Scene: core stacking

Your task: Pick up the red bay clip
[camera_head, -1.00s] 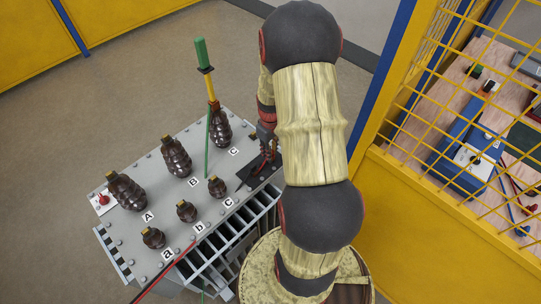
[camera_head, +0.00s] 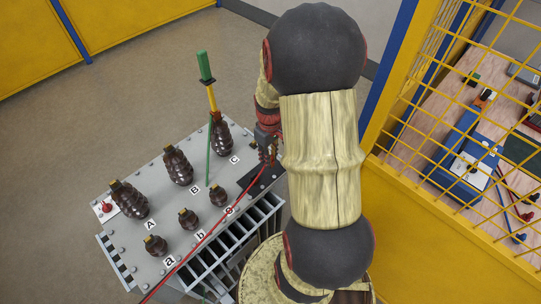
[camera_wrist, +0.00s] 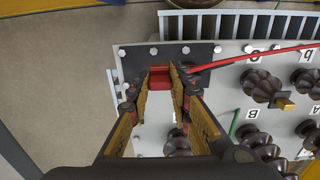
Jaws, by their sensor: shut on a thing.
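The red bay clip (camera_wrist: 160,71) shows in the wrist view between the fingertips of my gripper (camera_wrist: 160,88), which is shut on it. A red cable (camera_wrist: 255,56) runs from the clip to the right there. In the head view my gripper (camera_head: 266,152) is over the right end of the grey transformer top, above a dark plate (camera_head: 258,181). The clip itself is hard to make out in that view.
Tall brown insulators A (camera_head: 128,199), B (camera_head: 178,165) and C (camera_head: 222,137) stand on the transformer top (camera_head: 165,216), with smaller ones in front. A green-handled rod (camera_head: 206,66) stands at C with a green cable. A yellow mesh fence (camera_head: 450,110) is at the right.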

